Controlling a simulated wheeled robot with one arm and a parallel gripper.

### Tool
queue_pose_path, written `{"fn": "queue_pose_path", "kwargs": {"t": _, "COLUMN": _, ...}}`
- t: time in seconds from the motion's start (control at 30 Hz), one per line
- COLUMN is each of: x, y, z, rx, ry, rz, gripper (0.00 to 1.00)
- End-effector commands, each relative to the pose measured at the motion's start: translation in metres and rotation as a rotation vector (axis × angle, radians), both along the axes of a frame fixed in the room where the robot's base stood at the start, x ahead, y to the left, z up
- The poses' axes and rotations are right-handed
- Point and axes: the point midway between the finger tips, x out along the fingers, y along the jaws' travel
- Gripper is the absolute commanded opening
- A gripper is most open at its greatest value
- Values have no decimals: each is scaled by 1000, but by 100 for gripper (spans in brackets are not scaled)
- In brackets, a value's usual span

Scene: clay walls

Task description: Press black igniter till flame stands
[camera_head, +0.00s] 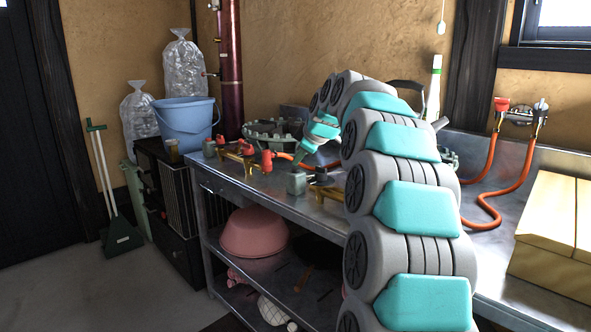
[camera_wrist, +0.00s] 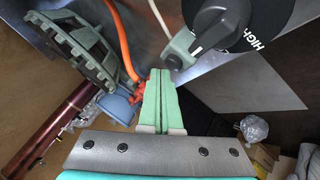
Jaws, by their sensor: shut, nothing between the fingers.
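My gripper (camera_head: 299,162) shows in the head view at the bench's front edge, pointing down just above a small grey-green box (camera_head: 296,185). In the wrist view my gripper's green fingers (camera_wrist: 160,76) are together and empty. Just right of their tips is a grey-green block (camera_wrist: 183,45) with a small black button (camera_wrist: 174,62), which looks like the igniter. A gap shows between button and fingertips, though depth is hard to judge. A large black knob (camera_wrist: 218,20) with "HIGH" lettering is beside it. A cast burner (camera_head: 272,131) stands behind; I see no flame.
An orange hose (camera_wrist: 124,42) runs close to the fingers. Red-capped brass valves (camera_head: 240,150) line the bench's front edge to the left. A blue bucket (camera_head: 185,118) stands further left. A yellow box (camera_head: 555,240) is at right.

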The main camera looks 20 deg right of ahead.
Motion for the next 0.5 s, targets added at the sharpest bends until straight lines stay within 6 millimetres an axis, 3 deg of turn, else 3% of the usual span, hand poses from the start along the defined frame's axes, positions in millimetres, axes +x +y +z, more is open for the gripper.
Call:
{"fn": "queue_pose_path", "kwargs": {"t": 0.27, "x": 0, "y": 0, "z": 2, "rx": 0, "ry": 0, "rz": 0, "gripper": 0}}
{"fn": "queue_pose_path", "kwargs": {"t": 0.5, "x": 0, "y": 0, "z": 21, "rx": -1, "ry": -1, "rz": 1, "gripper": 0}}
